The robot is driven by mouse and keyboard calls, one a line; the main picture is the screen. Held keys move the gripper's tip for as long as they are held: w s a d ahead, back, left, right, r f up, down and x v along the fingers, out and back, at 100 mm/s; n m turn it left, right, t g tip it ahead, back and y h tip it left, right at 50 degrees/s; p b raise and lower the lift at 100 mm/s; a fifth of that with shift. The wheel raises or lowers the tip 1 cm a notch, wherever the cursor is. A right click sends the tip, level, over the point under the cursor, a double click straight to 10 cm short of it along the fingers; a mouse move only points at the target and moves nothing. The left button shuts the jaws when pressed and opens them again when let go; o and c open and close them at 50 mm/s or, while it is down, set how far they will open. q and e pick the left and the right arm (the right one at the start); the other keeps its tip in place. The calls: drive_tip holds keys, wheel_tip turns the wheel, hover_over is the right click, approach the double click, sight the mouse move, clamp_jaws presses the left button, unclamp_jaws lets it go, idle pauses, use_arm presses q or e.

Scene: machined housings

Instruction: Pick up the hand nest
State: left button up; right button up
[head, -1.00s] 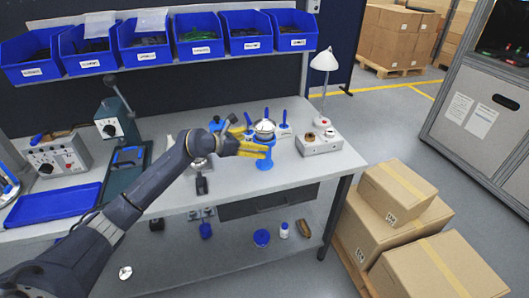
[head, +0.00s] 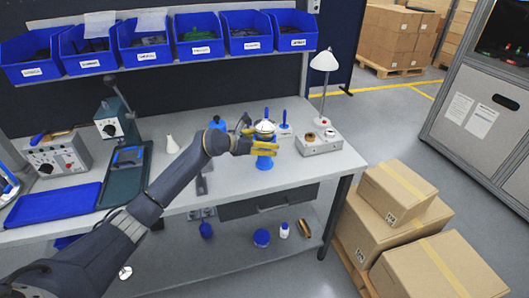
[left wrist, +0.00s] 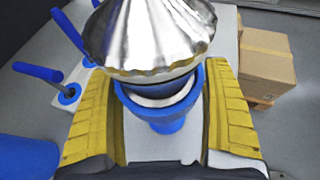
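The hand nest is a blue cup on a stem (head: 264,164) near the front edge of the bench. In the left wrist view, the nest (left wrist: 166,125) has a pale inner ring, and a shiny fluted metal part (left wrist: 150,35) sits over it. That part also shows as a silver dome (head: 264,127) in the head view. My left gripper (head: 268,148) has its yellow fingers on either side of the nest, just below the rim. The fingers are spread; whether they touch the nest is not clear. My right gripper is not in view.
Blue-handled tools (head: 284,121) stand behind the nest. A grey box with knobs (head: 320,142) and a white lamp (head: 324,62) are to the right. A blue tray (head: 52,204) lies at the left. Cartons (head: 400,225) stand on the floor at right.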

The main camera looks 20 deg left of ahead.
use_arm(q)
drive_tip(key=c, duration=0.8)
drive_tip(key=shift+r, duration=0.1)
drive_tip(key=shift+c, duration=0.7)
drive_tip(key=shift+r, duration=0.1)
